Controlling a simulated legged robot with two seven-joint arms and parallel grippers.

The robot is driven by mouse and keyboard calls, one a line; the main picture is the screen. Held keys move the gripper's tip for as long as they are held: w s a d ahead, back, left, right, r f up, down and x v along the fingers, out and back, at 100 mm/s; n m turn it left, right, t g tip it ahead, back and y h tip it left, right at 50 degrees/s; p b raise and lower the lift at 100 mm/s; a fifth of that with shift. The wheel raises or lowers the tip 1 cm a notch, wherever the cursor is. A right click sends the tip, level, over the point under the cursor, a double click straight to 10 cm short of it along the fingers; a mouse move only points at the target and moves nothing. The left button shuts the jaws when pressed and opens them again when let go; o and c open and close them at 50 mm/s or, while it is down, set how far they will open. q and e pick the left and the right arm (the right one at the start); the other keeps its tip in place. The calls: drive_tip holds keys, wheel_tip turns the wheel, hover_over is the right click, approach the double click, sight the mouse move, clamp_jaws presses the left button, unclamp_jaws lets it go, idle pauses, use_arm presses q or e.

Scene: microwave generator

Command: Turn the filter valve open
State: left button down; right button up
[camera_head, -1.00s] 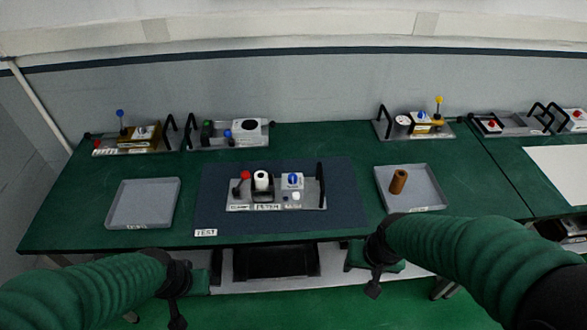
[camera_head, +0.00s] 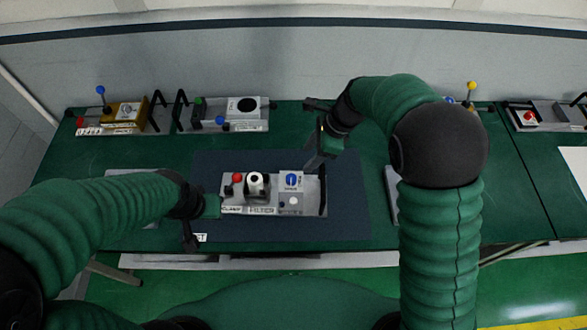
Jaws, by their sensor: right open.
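A grey fixture plate (camera_head: 310,207) lies on the dark blue mat and carries a label reading FILTER. On it, a blue knob (camera_head: 291,180) sits on a white block, with a white button block (camera_head: 291,202) in front. A white cylinder (camera_head: 256,184) and a red-ball lever (camera_head: 237,178) stand to the left. My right gripper (camera_head: 312,133) is open and empty, above and behind the fixture's right end, apart from the knob. My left gripper (camera_head: 202,225) appears open and empty at the mat's left front, just left of the fixture.
A black handle (camera_head: 323,194) rises at the fixture's right end. More fixtures with handles and levers stand along the back, such as one with a yellow-ball lever (camera_head: 471,89). My arms partly cover two grey trays (camera_head: 391,190) at the sides. The mat (camera_head: 345,225) is clear right of the fixture.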

approach(292, 177)
drive_tip(key=s, duration=0.1)
drive_tip(key=x, duration=0.2)
drive_tip(key=p+x, duration=0.1)
drive_tip(key=x, duration=0.2)
drive_tip(key=w+x, duration=0.1)
drive_tip(key=x, duration=0.2)
drive_tip(key=shift+w, duration=0.1)
drive_tip(key=shift+f+p, duration=0.2)
drive_tip(key=shift+p, duration=0.1)
drive_tip(key=shift+s+a, duration=0.3)
drive_tip(key=shift+s, duration=0.05)
drive_tip(key=shift+w+f, duration=0.15)
drive_tip(key=shift+w, duration=0.05)
drive_tip(key=c, duration=0.6)
use_arm(q)
drive_tip(key=shift+w+d+r, duration=0.15)
drive_tip(key=shift+r, duration=0.7)
use_arm(e)
clamp_jaws()
